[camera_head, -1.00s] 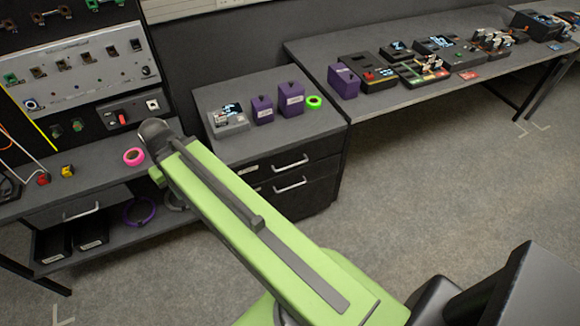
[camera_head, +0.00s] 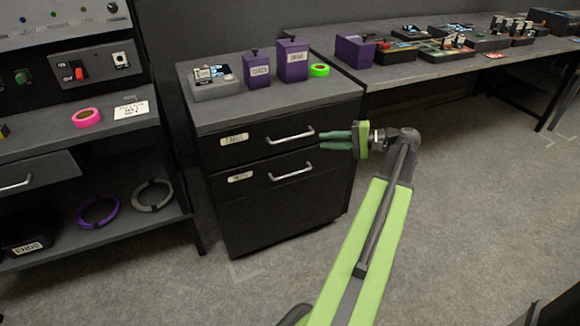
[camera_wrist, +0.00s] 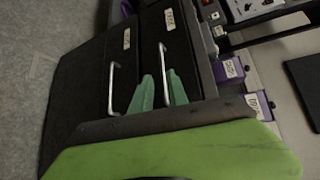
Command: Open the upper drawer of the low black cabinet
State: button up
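The low black cabinet (camera_head: 277,212) stands left of my arm. Its upper drawer (camera_head: 220,150) is closed and has a silver bar handle (camera_head: 290,135) and a white label. In the wrist view, turned sideways, the upper handle (camera_wrist: 161,62) lies in line with the gap between my green fingers. My gripper (camera_head: 322,140) is open and empty, with its fingertips just right of the upper handle's right end in the head view. I cannot tell whether they touch it; it also shows in the wrist view (camera_wrist: 160,84).
The lower drawer (camera_head: 225,190) is closed, with its own handle (camera_head: 291,172). Purple boxes (camera_head: 292,62), a grey device (camera_head: 214,88) and green tape (camera_head: 319,70) sit on the cabinet top. A shelf bench (camera_head: 100,150) stands left, a long table (camera_head: 440,72) right. Floor in front is clear.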

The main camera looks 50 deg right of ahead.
aim_at(295, 138)
jog(key=s+d+t, duration=0.1)
jog(key=s+d, duration=0.2)
jog(key=shift+m, duration=0.4)
jog(key=b+x, duration=0.1)
jog(key=x, duration=0.4)
jog(key=b+x, duration=0.1)
jog(key=x, duration=0.5)
jog(key=b+x, duration=0.1)
jog(key=x, duration=0.5)
jog(key=shift+w+f, duration=0.15)
jog(key=shift+f, duration=0.15)
grip_shut()
